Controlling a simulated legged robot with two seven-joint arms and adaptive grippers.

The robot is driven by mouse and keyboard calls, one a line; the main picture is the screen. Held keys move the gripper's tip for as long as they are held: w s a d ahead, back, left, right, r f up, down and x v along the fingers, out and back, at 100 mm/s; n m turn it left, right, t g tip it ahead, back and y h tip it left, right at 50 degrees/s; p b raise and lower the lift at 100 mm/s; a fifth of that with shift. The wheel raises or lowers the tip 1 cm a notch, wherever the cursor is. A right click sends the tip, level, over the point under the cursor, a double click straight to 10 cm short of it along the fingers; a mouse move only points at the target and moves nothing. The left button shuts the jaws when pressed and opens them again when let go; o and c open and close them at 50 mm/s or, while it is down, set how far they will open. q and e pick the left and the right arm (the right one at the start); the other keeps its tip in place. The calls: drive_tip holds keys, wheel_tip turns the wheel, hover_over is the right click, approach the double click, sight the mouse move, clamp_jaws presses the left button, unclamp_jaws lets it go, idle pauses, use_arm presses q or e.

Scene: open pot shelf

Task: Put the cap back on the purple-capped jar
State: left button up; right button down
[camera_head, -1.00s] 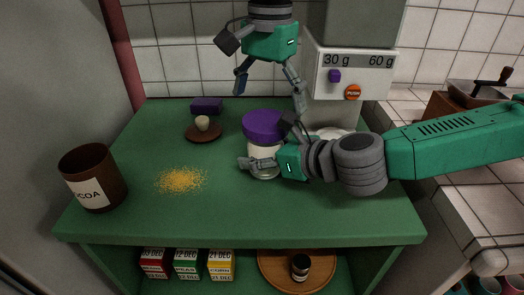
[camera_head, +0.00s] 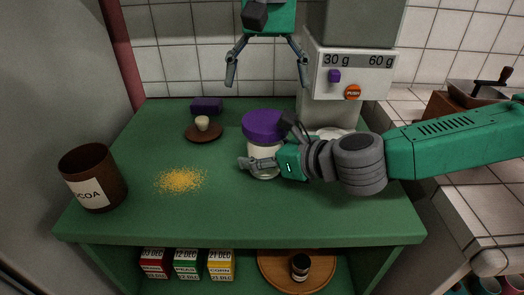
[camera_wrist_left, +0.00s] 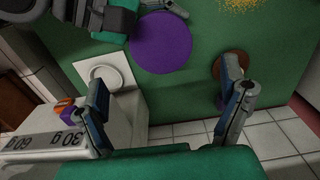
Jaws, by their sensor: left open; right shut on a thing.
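The purple cap (camera_head: 263,124) sits on top of the white jar (camera_head: 264,150) in the head view. I cannot tell whether it is screwed tight. In the left wrist view the cap (camera_wrist_left: 161,43) shows as a purple disc from above and hides the jar. My right gripper (camera_head: 262,163) is shut around the jar's body below the cap, with the jar upright on the green table. My left gripper (camera_head: 267,84) is open and empty, above and behind the cap, apart from it. Its spread fingers also show in the left wrist view (camera_wrist_left: 165,80).
An open brown cocoa jar (camera_head: 92,178) stands at the left, near spilled yellow grains (camera_head: 181,180). A brown knobbed lid (camera_head: 203,135) and purple block (camera_head: 206,105) lie at the back. A dispenser (camera_head: 350,75) stands behind right. The table's front middle is clear.

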sight(267, 119)
use_arm(q)
drive_tip(key=shift+f, duration=4.05)
drive_tip(key=c, duration=1.2)
drive_tip(key=shift+m, duration=1.7)
drive_tip(key=o, duration=1.3)
